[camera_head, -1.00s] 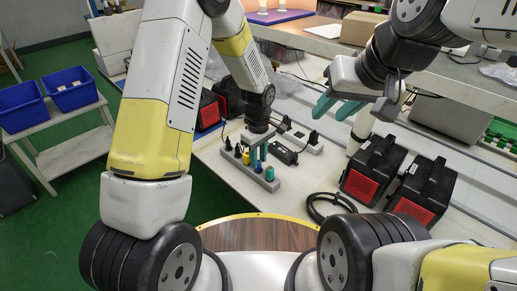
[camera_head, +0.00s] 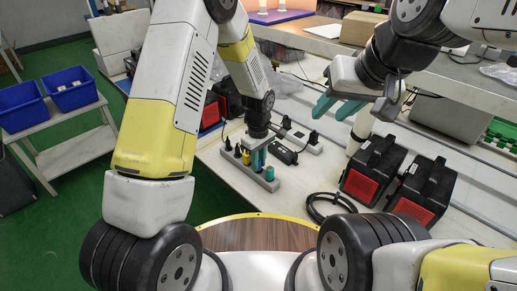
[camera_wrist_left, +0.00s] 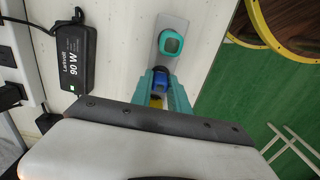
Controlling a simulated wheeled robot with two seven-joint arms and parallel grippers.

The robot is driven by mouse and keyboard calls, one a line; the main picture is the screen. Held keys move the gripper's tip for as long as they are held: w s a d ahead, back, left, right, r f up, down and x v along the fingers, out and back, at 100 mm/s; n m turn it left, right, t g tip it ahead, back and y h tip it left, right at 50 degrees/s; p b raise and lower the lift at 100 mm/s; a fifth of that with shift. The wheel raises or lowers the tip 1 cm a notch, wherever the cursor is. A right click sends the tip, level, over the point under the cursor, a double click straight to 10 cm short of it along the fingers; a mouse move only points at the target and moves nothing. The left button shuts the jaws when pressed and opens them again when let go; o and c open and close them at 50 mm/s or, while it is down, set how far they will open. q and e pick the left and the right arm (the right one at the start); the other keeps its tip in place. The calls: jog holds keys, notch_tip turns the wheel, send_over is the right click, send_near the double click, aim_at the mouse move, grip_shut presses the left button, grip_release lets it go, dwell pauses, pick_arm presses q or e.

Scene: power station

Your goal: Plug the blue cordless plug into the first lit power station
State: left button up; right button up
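The blue plug (camera_wrist_left: 160,82) stands upright in a grey holder strip (camera_head: 262,180) on the workbench. My left gripper (camera_head: 257,160) points down over it. In the left wrist view its teal fingers (camera_wrist_left: 161,88) are on either side of the plug, which they mostly hide in the head view. They look open, with no clear grip visible. My right gripper (camera_head: 338,106) is open and empty above the bench. Two black-and-red power stations (camera_head: 374,170) (camera_head: 422,191) stand at right; two more (camera_head: 208,112) (camera_head: 229,94) are partly behind my left arm. I cannot tell which is lit.
A teal plug (camera_head: 269,173) and other plugs share the strip, close to my left fingers. A black adapter (camera_head: 284,154) lies beside it, with a power strip (camera_head: 303,141) behind. A coiled black cable (camera_head: 328,207) lies near the front edge. Blue bins (camera_head: 70,88) stand at left.

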pick_arm(q)
grip_shut()
jog(key=shift+r, duration=0.1)
jog(key=shift+r, duration=2.95)
